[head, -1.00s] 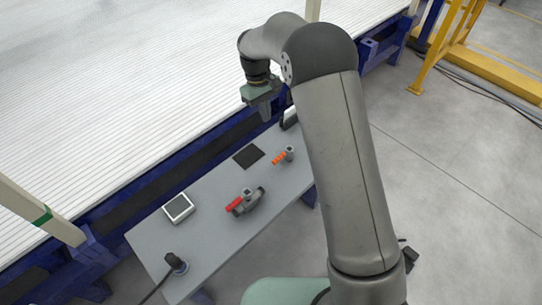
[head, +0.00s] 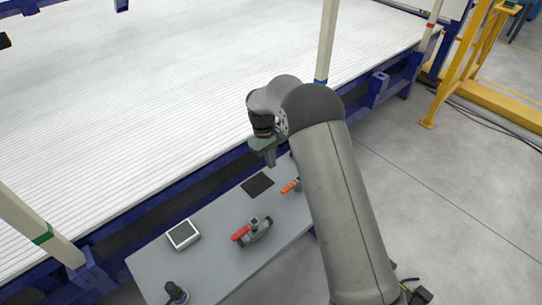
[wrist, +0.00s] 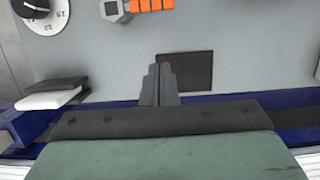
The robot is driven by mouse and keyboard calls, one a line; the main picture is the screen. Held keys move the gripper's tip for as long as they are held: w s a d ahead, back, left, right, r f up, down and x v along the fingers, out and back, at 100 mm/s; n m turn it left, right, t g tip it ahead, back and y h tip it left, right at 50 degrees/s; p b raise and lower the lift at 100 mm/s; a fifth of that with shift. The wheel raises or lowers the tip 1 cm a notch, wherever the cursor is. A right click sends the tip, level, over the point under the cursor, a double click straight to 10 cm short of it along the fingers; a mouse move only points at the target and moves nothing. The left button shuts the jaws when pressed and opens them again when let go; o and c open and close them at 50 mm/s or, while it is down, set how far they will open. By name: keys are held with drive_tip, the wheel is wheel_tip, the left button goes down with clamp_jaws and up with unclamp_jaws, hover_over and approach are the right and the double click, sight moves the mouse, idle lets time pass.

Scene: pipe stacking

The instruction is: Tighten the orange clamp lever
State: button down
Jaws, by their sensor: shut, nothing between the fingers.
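The clamp with the orange lever (head: 290,187) stands near the far right end of the grey table, partly hidden behind my arm in the head view. In the wrist view the ribbed orange lever (wrist: 150,5) lies across the top edge, with its grey clamp body (wrist: 115,9) to its left. My gripper (head: 271,163) is above the table, left of and above the lever in the head view. In the wrist view its fingers (wrist: 159,70) are together and empty, pointing toward the lever, with a visible gap between.
A black square pad (head: 257,185) lies on the table (head: 205,262) left of the lever. A red-handled valve (head: 252,232), a white-framed box (head: 183,235) and a dark knob-like device (head: 176,292) stand farther left. A numbered dial (wrist: 40,8) shows in the wrist view.

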sight(293, 185)
drive_tip(key=x, duration=0.5)
drive_tip(key=shift+s+d+f+b, duration=0.1)
drive_tip(key=shift+s+d+b, duration=0.1)
drive_tip(key=shift+b, duration=0.15)
drive_tip(key=shift+s+d, duration=0.8)
drive_tip(key=shift+d, duration=0.05)
drive_tip(key=shift+s+d, duration=0.4)
